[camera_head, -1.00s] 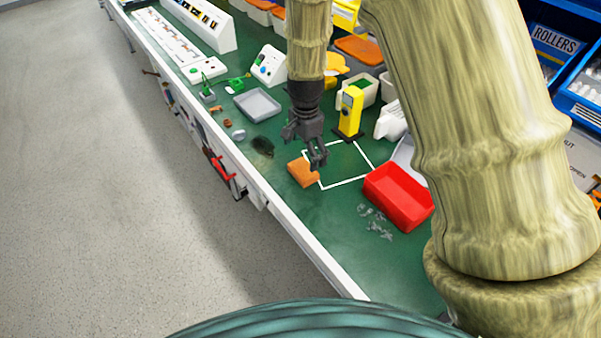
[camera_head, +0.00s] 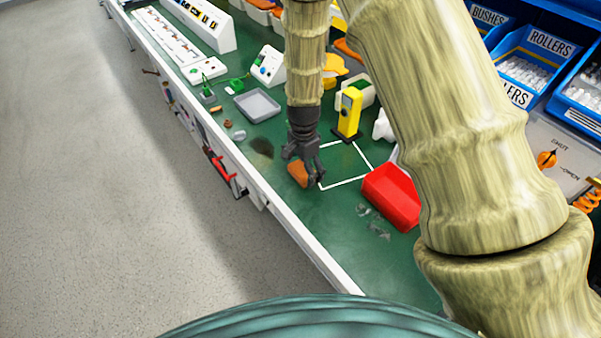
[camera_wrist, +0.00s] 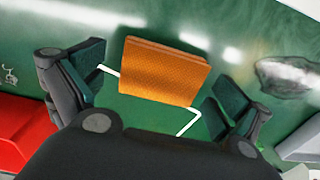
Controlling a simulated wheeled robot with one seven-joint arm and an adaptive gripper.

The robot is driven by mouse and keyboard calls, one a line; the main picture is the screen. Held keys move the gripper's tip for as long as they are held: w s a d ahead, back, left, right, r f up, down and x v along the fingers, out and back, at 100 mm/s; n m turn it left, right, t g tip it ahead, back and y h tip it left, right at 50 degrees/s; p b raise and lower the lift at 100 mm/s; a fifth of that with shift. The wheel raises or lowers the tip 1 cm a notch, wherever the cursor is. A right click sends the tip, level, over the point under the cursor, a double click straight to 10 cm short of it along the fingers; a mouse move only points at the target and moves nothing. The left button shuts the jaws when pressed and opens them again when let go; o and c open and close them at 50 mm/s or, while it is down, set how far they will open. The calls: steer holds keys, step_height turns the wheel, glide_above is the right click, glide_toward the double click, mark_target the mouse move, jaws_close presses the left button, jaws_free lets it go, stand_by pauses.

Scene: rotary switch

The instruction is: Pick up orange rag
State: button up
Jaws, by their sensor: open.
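The orange rag (camera_head: 298,172) is a small folded block lying flat on the green bench top, at the left corner of the white outlined square. In the wrist view the rag (camera_wrist: 163,71) lies between and a little beyond my two spread fingers. My gripper (camera_head: 305,172) points down over the rag, its dark fingers partly hiding it in the head view. My gripper also shows in the wrist view (camera_wrist: 160,92), open and empty, with a gap between each finger and the rag. I cannot tell the exact height of the fingertips above the bench.
A red tray (camera_head: 391,197) stands right of the white outline (camera_head: 346,166), with small clear pieces near it. A yellow device (camera_head: 348,112) stands behind. A grey tray (camera_head: 257,105) and a dark stain (camera_head: 262,147) lie to the left. The bench's front edge is near.

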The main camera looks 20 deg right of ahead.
mark_target(303, 170)
steer(key=shift+c, duration=0.2)
steer(key=c, duration=0.8)
steer(key=shift+r, duration=0.1)
steer(key=shift+r+p, duration=0.5)
steer(key=shift+p, duration=0.1)
step_height(303, 170, up, 3)
steer(key=shift+f+p, duration=0.1)
steer(key=shift+p, duration=1.15)
steer(key=shift+s+a+r+p, duration=0.2)
steer(key=shift+s+a+p, duration=0.55)
steer(key=shift+s+a, duration=1.15)
steer(key=shift+s+a+r+p, duration=0.15)
steer(key=shift+s+a+p, duration=0.55)
steer(key=shift+s+a, duration=1.15)
steer(key=shift+s+a+r+p, duration=0.2)
steer(key=shift+s+a+p, duration=0.55)
steer(key=shift+s+a, duration=1.15)
